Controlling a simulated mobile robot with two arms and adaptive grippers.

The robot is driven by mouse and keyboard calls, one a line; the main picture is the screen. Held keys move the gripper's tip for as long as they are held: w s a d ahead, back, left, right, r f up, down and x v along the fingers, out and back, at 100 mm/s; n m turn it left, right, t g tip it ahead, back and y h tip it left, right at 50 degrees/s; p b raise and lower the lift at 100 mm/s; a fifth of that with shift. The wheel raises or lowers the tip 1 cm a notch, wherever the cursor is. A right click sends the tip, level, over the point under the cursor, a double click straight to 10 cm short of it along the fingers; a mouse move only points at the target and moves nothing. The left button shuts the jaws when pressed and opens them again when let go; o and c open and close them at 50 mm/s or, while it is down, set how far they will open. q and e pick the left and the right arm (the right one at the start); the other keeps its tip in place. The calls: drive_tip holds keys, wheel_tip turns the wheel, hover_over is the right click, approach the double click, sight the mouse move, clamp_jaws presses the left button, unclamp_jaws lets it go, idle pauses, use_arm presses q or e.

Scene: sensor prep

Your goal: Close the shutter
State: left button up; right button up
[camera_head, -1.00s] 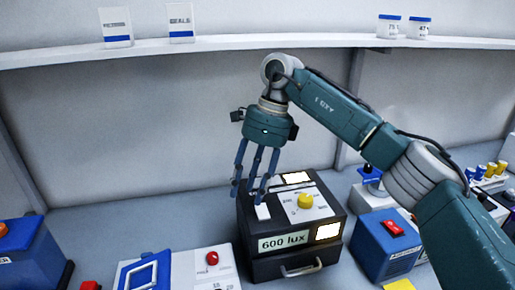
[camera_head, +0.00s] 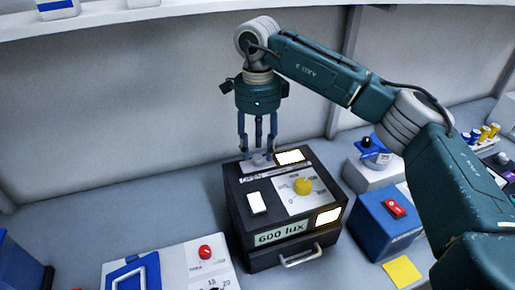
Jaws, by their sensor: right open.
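The black box (camera_head: 285,255) labelled "600 lux" stands on the bench in the middle. On its top are a yellow knob (camera_head: 302,186), a white rocker switch (camera_head: 257,203), lit white panels, and a slotted strip (camera_head: 275,174) toward the back. A small pale grey piece (camera_head: 259,160) sits at the back left of the top; it may be the shutter's handle, partly hidden by my fingers. My right gripper (camera_head: 258,155) points straight down with its open fingers around or just above this piece; contact cannot be told. My left gripper is out of view.
A blue box with a red switch (camera_head: 395,208) stands close on the right, near my right arm. A panel with a red button (camera_head: 205,252) lies at the front left. A yellow note (camera_head: 402,271) lies in front. The bench behind left is clear.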

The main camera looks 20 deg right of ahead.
drive_tip(key=shift+f, duration=1.1)
clamp_jaws()
drive_tip(key=d+b, duration=0.1)
drive_tip(key=d, duration=0.8)
drive_tip(key=shift+w+d, duration=0.2)
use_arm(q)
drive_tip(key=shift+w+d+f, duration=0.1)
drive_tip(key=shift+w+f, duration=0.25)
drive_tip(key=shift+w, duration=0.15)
use_arm(e)
drive_tip(key=shift+a, duration=0.1)
drive_tip(key=shift+c, duration=0.7)
unclamp_jaws()
drive_tip(key=shift+o, duration=0.7)
drive_tip(key=shift+d, duration=0.2)
